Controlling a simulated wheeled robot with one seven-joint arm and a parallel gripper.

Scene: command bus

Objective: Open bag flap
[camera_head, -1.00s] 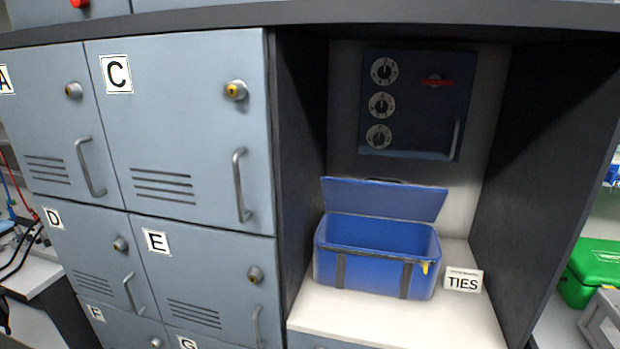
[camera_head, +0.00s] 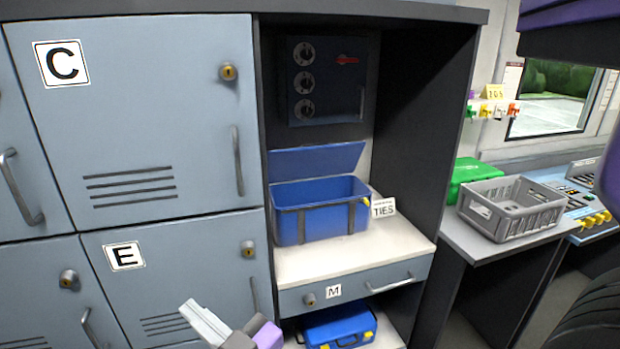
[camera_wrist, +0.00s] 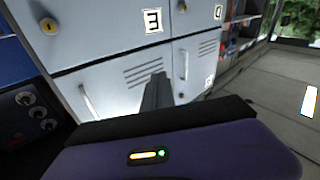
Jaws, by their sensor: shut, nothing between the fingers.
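The blue bag (camera_head: 322,222) stands on the white shelf of the open niche in the head view. Its flap (camera_head: 316,160) is raised and leans back, so the bag's inside shows. My gripper (camera_head: 203,322) is low in the head view, in front of locker E, left of and below the bag and apart from it. Its fingers are shut with nothing between them. In the wrist view my gripper's fingers (camera_wrist: 157,92) point toward the locker doors, and the bag cannot be made out there.
A TIES sign (camera_head: 383,207) stands right of the bag. A dark dial panel (camera_head: 327,80) hangs behind it. Drawer M (camera_head: 352,287) is below, with another blue case (camera_head: 338,328) underneath. A grey crate (camera_head: 511,206) and green box (camera_head: 474,176) sit on the right counter.

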